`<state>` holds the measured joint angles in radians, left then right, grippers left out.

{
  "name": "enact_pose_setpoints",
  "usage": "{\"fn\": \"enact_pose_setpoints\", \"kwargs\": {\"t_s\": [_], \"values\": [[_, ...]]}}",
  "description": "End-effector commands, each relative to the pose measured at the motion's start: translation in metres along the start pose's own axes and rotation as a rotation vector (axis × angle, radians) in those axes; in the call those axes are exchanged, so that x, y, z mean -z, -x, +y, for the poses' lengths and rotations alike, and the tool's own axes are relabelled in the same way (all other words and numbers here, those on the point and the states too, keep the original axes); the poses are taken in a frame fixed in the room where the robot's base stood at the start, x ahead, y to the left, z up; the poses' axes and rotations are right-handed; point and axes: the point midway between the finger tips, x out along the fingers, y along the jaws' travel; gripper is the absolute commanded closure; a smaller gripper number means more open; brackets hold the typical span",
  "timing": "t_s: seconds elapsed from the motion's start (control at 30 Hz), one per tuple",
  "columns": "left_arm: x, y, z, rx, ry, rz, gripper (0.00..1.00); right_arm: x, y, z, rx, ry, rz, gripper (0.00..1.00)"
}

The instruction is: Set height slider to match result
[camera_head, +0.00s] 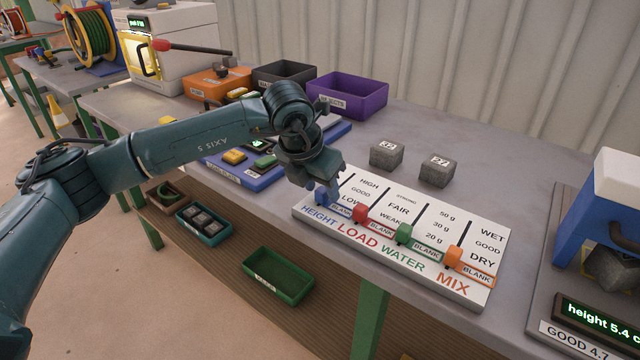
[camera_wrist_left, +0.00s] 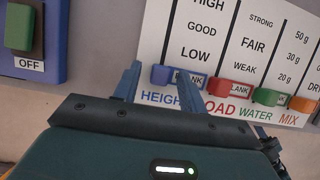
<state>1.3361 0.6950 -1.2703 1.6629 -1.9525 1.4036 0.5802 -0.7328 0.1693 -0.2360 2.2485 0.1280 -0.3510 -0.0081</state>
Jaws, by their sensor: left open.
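The slider board (camera_head: 470,290) lies on the table with columns HEIGHT, LOAD, WATER and MIX. The blue height slider (camera_wrist_left: 160,75) sits at BLANK, the lowest mark, below LOW, GOOD and HIGH. In the head view it is partly hidden by my left gripper (camera_head: 326,190). In the wrist view my left gripper (camera_wrist_left: 157,84) is open, its fingers on either side of the blue slider, not closed on it. The result display (camera_head: 594,322) reads "height 5.4 c", cut off by the frame. A label (camera_head: 575,340) below begins "GOOD 4.7". My right gripper is out of view.
Red (camera_head: 360,214), green (camera_head: 403,233) and orange (camera_head: 454,257) sliders also sit at BLANK. Two grey blocks (camera_head: 386,154) (camera_head: 437,170) stand behind the board. Orange, black and purple bins (camera_head: 350,98) stand further back. A blue press (camera_head: 595,215) is at right.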

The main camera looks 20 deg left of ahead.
Motion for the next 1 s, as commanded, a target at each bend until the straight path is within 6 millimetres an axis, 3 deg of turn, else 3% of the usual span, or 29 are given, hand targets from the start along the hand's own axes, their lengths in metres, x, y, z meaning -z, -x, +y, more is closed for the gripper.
{"fn": "enact_pose_setpoints", "kwargs": {"t_s": [0.17, 0.67, 1.0], "values": [[0.0000, 0.0000, -0.0002, 0.000, 0.000, 0.000, 0.59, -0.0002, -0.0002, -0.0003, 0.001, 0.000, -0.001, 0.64], [-0.0002, 0.0004, -0.0001, 0.000, 0.000, 0.000, 1.00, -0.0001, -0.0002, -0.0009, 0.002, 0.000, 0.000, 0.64], [-0.0007, 0.0002, 0.0000, 0.000, 0.000, -0.001, 1.00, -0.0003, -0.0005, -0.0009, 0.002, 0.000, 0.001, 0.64]]}}
